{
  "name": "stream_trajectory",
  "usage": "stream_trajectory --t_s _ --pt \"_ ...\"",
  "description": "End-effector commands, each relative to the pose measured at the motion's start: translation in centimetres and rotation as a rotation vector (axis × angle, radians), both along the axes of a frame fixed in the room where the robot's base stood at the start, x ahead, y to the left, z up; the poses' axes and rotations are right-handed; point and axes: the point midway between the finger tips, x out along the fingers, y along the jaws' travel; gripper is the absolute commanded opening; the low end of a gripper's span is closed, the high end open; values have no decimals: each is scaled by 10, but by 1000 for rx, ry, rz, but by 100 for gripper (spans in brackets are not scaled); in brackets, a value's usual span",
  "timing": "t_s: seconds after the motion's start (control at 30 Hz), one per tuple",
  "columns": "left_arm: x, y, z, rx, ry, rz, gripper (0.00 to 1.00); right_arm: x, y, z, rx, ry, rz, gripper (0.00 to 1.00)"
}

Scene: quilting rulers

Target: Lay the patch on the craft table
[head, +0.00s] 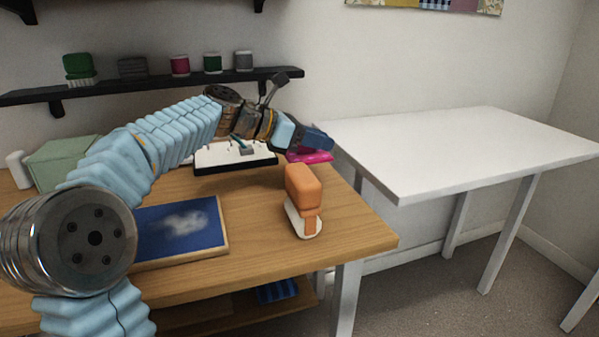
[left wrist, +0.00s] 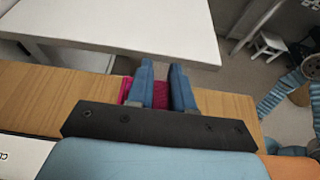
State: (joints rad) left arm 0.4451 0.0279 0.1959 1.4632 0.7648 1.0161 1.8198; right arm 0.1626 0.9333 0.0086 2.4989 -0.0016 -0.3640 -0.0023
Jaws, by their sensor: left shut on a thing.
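My left gripper (head: 318,142) reaches over the right end of the wooden table. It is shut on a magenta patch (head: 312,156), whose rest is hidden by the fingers. In the left wrist view the patch (left wrist: 125,91) shows beside and between the blue fingers (left wrist: 162,72), over the wooden table. A white table (head: 470,150) stands to the right of the gripper, its top bare. It also shows at the top of the left wrist view (left wrist: 110,25). My right gripper is not seen.
On the wooden table (head: 350,225) are an orange block-like item on a white base (head: 303,190), a blue panel (head: 180,228), a white tray-like item with a dark edge (head: 215,158) and a green box (head: 65,160). A black shelf (head: 150,87) holds several spools.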

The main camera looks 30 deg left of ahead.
Motion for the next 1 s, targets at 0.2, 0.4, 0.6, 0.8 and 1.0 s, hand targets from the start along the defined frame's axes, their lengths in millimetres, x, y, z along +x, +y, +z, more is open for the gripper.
stream_trajectory --t_s 0.2,0.4,0.6,0.8,1.0 --pt "0 0 -29 -1 -1 0 0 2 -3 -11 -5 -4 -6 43" --pt "0 0 -58 -1 1 1 0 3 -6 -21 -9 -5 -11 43" --pt "0 -1 -62 0 -1 0 0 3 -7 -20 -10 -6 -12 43" --pt "0 -1 -66 0 -1 0 0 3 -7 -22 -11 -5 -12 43" --pt "0 0 -66 0 -1 0 46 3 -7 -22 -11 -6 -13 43"
